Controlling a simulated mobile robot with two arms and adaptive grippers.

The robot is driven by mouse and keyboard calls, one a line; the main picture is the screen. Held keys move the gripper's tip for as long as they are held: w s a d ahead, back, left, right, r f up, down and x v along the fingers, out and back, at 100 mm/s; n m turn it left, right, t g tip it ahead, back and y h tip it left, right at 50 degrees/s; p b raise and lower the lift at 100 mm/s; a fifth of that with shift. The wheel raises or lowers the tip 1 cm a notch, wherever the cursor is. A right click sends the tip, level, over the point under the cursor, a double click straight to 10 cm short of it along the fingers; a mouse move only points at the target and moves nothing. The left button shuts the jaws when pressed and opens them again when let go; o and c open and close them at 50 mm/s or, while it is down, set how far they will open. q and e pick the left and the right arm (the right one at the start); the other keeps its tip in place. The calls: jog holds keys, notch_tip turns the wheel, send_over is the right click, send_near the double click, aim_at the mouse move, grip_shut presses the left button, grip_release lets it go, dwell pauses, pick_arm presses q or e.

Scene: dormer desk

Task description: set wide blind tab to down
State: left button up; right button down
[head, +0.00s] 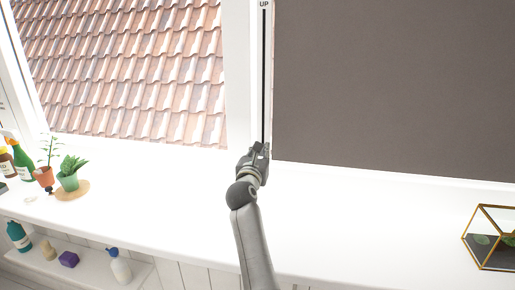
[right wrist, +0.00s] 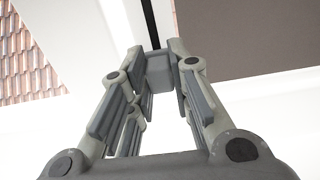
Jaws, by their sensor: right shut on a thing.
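The wide blind tab (right wrist: 159,73) is a small grey block at the lower end of a black slot (head: 263,80) in a white upright strip. The strip carries an "UP" label (head: 264,4) at its top; no lower label can be seen. My right gripper (head: 257,151) is at the bottom of the slot, and in the right wrist view its fingers (right wrist: 156,58) are shut on the tab. The gripper mostly hides the tab in the head view. The wide dark blind (head: 395,85) hangs over the right window, down close to the sill. My left gripper is out of view.
The white sill (head: 350,210) is clear around my right arm. A gold-edged glass terrarium (head: 492,238) stands at the far right. Potted plants (head: 69,173) and bottles (head: 22,160) stand at the left. A lower shelf holds more bottles (head: 119,266). The left window is uncovered.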

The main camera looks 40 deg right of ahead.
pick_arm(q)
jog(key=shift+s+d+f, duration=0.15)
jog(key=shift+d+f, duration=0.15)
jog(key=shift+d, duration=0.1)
pick_arm(e)
jog(key=shift+f, duration=0.6)
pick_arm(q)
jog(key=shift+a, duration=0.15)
pick_arm(e)
jog(key=c, duration=1.4)
grip_release()
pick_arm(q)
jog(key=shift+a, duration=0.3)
pick_arm(e)
jog(key=shift+o, duration=0.4)
jog(key=shift+r, duration=0.1)
